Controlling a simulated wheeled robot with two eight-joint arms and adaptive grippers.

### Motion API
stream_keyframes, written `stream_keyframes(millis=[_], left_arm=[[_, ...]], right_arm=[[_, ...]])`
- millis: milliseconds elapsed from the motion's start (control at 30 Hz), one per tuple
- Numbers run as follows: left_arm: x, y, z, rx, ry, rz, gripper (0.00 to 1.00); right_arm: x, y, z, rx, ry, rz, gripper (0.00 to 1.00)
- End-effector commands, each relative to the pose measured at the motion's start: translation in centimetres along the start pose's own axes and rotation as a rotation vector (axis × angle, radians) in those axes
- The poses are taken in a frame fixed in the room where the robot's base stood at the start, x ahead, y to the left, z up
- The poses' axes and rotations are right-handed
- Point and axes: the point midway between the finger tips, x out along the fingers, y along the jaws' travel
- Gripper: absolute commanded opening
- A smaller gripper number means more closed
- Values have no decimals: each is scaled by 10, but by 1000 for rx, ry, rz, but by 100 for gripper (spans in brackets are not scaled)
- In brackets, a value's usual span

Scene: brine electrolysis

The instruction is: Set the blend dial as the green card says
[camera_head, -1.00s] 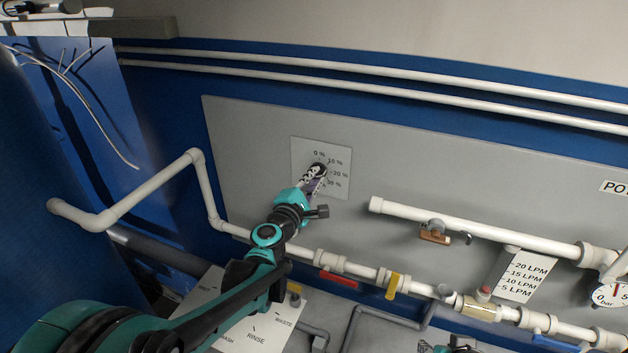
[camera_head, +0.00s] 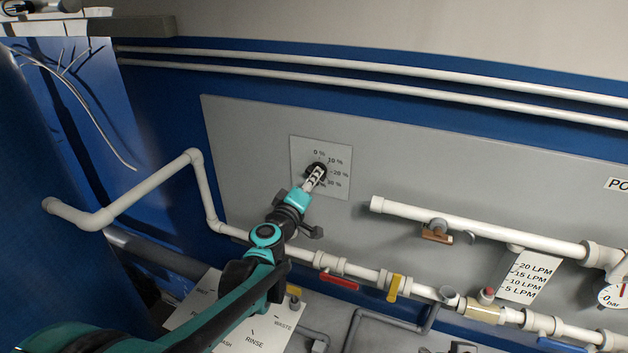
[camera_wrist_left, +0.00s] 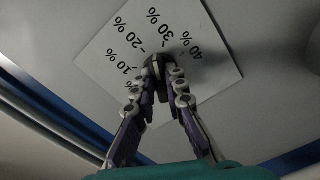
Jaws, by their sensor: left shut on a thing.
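The blend dial is a dark knob on a light plate (camera_head: 334,187) marked in percent, fixed to the grey panel. In the head view my left gripper (camera_head: 317,172) covers much of the knob, and 0 %, 10 %, 20 % and 30 % labels show. In the left wrist view the dark knob (camera_wrist_left: 158,70) sits between the fingertips of my left gripper (camera_wrist_left: 158,82), which is shut on it. There the plate (camera_wrist_left: 215,75) shows 10 % to 40 %. I cannot tell where the dial points. The green card is not in view. My right gripper is not in view.
White pipes with a red valve handle (camera_head: 338,279) and a yellow valve handle (camera_head: 393,288) run below the plate. A flow label (camera_head: 528,276) in LPM is at the right. A RINSE/WASTE plate (camera_head: 283,309) lies beneath my left arm. The panel around the dial is clear.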

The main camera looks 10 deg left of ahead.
Motion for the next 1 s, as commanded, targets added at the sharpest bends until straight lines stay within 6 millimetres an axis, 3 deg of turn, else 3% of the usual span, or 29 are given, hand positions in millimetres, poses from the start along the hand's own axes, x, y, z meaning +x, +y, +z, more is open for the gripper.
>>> stream_keyframes(millis=[433, 1000], left_arm=[[-2, -2, 2, 267, -3, 1, 0], [-1, -2, 2, 322, -3, 1, 0]], right_arm=[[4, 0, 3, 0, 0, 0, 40], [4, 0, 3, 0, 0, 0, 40]])
